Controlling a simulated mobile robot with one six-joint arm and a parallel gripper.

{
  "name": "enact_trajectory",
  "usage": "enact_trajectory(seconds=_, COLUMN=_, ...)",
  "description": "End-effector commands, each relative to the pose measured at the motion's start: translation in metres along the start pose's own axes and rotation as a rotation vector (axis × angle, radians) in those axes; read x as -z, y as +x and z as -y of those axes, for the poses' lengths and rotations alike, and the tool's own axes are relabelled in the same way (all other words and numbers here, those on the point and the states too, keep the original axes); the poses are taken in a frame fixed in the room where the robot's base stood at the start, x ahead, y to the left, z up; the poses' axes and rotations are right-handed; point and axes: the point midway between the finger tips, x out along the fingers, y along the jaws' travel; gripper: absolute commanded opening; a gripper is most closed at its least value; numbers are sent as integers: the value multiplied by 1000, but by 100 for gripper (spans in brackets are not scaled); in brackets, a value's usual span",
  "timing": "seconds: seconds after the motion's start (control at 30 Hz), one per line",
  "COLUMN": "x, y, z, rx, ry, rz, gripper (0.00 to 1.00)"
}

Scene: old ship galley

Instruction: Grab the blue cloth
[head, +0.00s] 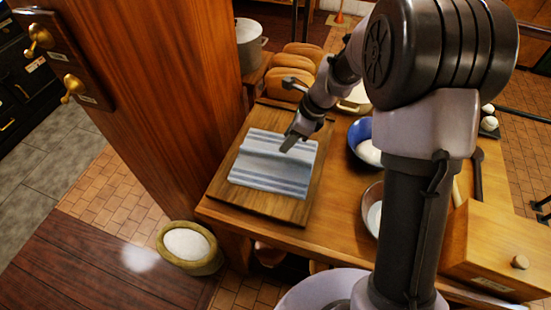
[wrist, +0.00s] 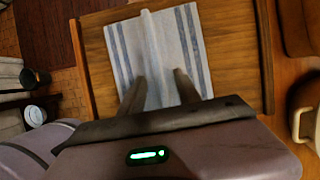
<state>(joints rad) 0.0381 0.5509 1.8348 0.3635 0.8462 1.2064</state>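The cloth (head: 272,165) is pale blue-white with darker blue stripes near its edges. It lies on a wooden board (head: 222,184) on the table, with a raised fold along its middle. It also shows in the wrist view (wrist: 120,45). My gripper (head: 291,143) is over the cloth's right half in the head view. In the wrist view my gripper (wrist: 160,78) has its two fingers apart, with the fold running between them. I cannot tell whether the fingertips touch the cloth. The cloth's near part is hidden behind my gripper in the wrist view.
Bread loaves (head: 300,60) and a metal pot (head: 249,45) stand behind the board. A wooden box (head: 500,245) sits at the right. A wooden post (head: 160,90) rises at the left.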

Motion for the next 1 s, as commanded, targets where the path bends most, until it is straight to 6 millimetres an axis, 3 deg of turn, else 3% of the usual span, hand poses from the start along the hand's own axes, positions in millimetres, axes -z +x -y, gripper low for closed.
enact_trajectory(seconds=0.03, x=1, y=12, z=0, rx=-1, ry=-1, rz=-1, gripper=40)
enact_trajectory(seconds=0.27, x=0, y=34, z=-2, rx=-1, ry=-3, rz=0, gripper=40)
enact_trajectory(seconds=0.47, x=-1, y=73, z=-7, rx=-1, ry=-3, rz=-1, gripper=40)
enact_trajectory(seconds=0.67, x=-3, y=73, z=-6, rx=1, ry=-2, rz=0, gripper=40)
enact_trajectory(seconds=0.87, x=-3, y=73, z=-6, rx=1, ry=-2, rz=0, gripper=2)
enact_trajectory(seconds=1.0, x=-3, y=73, z=-6, rx=1, ry=-3, rz=0, gripper=0)
